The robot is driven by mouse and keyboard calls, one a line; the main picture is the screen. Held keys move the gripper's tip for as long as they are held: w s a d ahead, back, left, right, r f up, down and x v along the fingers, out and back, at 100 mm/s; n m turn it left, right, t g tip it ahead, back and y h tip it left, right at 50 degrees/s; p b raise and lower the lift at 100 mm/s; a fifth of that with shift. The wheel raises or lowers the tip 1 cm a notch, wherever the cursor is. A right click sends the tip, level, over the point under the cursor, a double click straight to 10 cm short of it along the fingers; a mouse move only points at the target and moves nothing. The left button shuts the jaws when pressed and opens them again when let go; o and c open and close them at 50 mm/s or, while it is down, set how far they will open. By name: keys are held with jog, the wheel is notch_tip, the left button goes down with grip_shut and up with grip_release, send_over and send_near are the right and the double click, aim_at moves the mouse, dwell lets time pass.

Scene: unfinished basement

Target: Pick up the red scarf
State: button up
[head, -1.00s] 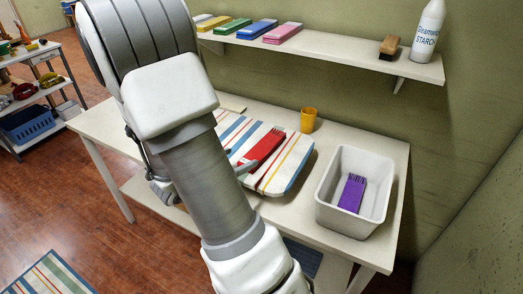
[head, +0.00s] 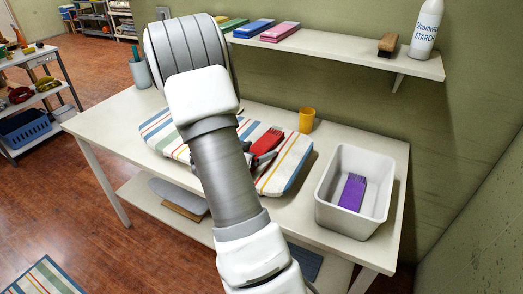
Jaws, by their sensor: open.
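The red scarf (head: 268,141) lies folded, with a fringed end, on a striped ironing board (head: 291,163) on the white table. My gripper (head: 254,157) is at the scarf's left side, partly hidden behind my arm. One finger shows close to the scarf's near edge; I cannot tell whether it touches. The jaws are open and the scarf still rests on the board.
A white bin (head: 327,199) with a folded purple scarf (head: 352,192) stands on the table's right. A yellow cup (head: 306,120) stands behind the board. A wall shelf (head: 340,58) above holds folded cloths, a brush (head: 388,45) and a starch bottle (head: 426,30).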

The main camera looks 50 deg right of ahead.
jog(key=c, duration=1.4)
jog(key=shift+o, duration=0.2)
jog(key=shift+r, duration=0.1)
